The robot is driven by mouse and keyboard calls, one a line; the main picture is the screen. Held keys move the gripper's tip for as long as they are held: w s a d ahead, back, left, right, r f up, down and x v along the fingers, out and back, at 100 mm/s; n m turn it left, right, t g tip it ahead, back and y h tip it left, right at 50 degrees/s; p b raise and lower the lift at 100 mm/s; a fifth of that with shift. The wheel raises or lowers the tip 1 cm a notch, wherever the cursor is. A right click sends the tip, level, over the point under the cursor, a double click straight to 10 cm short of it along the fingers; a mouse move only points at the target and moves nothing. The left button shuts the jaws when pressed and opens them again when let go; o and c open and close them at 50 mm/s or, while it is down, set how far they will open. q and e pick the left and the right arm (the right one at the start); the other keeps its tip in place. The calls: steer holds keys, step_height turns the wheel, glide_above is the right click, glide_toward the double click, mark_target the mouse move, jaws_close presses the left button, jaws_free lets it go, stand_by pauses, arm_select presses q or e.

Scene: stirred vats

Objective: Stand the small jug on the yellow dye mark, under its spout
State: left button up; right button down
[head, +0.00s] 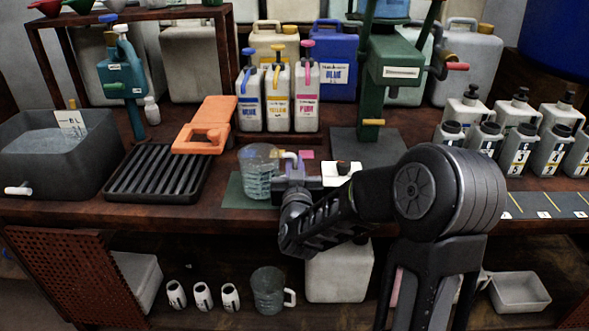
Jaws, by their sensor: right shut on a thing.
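A small clear jug (257,172) stands upright on or just above a dark green mat (235,192) near the front of the bench. My right gripper (287,176) is at the jug's right side, shut on it, apparently at its handle; the fingertips are partly hidden. Behind stand the blue, yellow (277,97) and pink dye bottles with pump spouts. A pink mark (306,154) shows in front of the pink bottle. I cannot make out the yellow mark; the jug and gripper may cover it. My left gripper is not in view.
An orange clamp-like tool (205,128) and a black slotted rack (160,172) lie left of the jug. A green press (387,75) stands behind right. Several numbered bottles (520,150) fill the right. Another clear jug (268,290) sits on the lower shelf.

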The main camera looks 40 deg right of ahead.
steer(key=shift+f, duration=0.2)
steer(key=shift+f, duration=0.15)
steer(key=c, duration=1.5)
jaws_free()
steer(key=shift+o, duration=0.2)
